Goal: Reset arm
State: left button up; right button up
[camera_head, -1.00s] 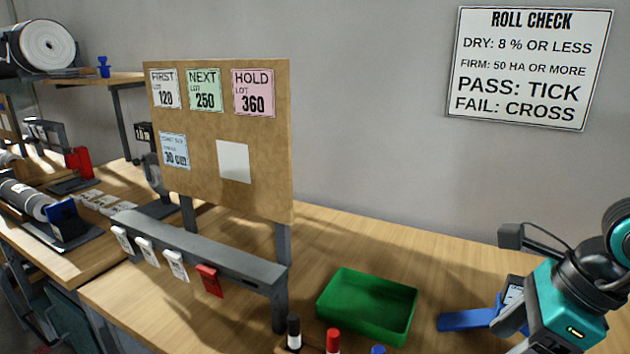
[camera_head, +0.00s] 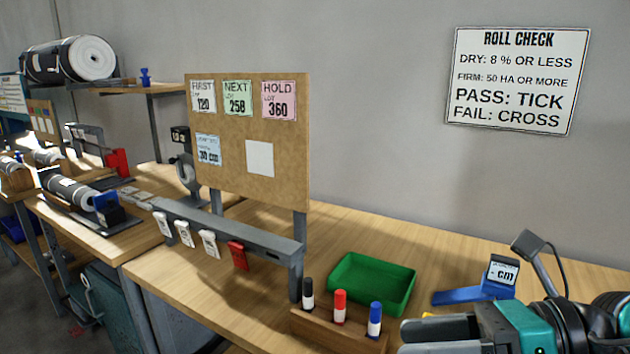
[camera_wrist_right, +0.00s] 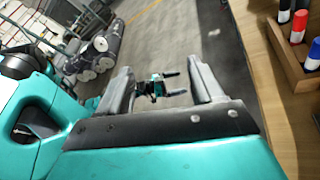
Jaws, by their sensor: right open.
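My right gripper (camera_head: 408,339) is at the bottom right of the head view, in front of the bench's marker block. Its two grey fingers are apart with nothing between them. In the right wrist view it (camera_wrist_right: 160,66) also shows open and empty, over the floor beside the bench edge. Farther off in that view, a small teal gripper with two dark fingers apart, seemingly my left gripper (camera_wrist_right: 180,83), shows between the right fingers. My left arm is not in the head view.
A wooden block (camera_head: 330,328) with black, red and blue markers is close to the right gripper. Behind it are a green tray (camera_head: 372,300) and a blue gauge with a display (camera_head: 503,272). A tag rail (camera_head: 225,228) and pinboard (camera_head: 245,160) stand left. Wrapped rolls (camera_wrist_right: 92,58) lie beyond.

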jog(key=w+d+r+m+t, duration=0.2)
jog(key=r+m+t, duration=0.2)
jog(key=m+t, duration=0.4)
jog(key=w+d+r+m+t, duration=0.2)
jog(key=w+r+m+t, duration=0.15)
jog(key=m+t, duration=0.5)
jog(key=w+d+f+m+g+h, duration=0.1)
jog(key=d+f+m+h, duration=0.4)
jog(key=m+h, duration=0.4)
jog(key=w+d+f+m+h, duration=0.1)
jog(key=d+f+m+h, duration=0.45)
jog(key=m, duration=0.55)
jog(key=s+a+f+m+g+h, duration=0.1)
jog(key=s+f+m+g, duration=0.25)
jog(key=f, duration=0.35)
jog(key=s+f+m+g+h, duration=0.1)
jog(key=s+f+m+g, duration=0.1)
jog(key=s+f+g, duration=0.3)
jog(key=s+a+f+m+g+y, duration=0.2)
jog(key=s+a+f+g, duration=0.4)
jog(key=s+f, duration=0.45)
jog(key=w+a+f+t+y, duration=0.2)
jog(key=w+f+t, duration=0.4)
jog(key=f, duration=0.3)
jog(key=shift+w+n, duration=0.3)
jog(key=shift+w, duration=0.5)
